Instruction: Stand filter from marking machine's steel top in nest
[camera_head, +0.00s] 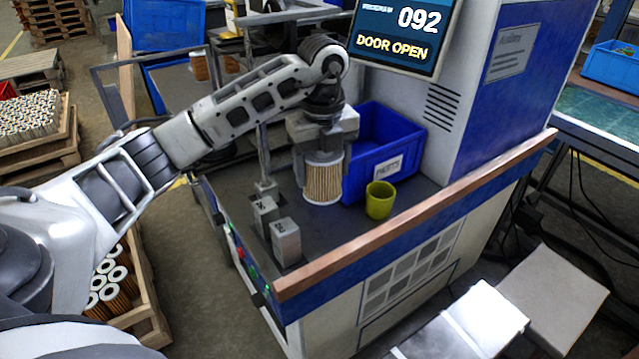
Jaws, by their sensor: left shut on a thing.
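A tan pleated filter (323,180) with pale end caps is upright over the marking machine's dark steel top (340,226). My left gripper (323,158) comes down from above and is shut on the filter's upper part, hiding its top end. I cannot tell whether the filter's lower rim touches the top. A yellow-green cup-like holder (380,200) stands to the right of the filter; I cannot tell whether it is the nest.
A blue bin (388,150) with a label stands just behind the filter. Steel blocks (286,242) stand front left. A copper-coloured edge (430,208) bounds the top's front. The screen (402,35) reads DOOR OPEN. The steel top in front of the filter is clear.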

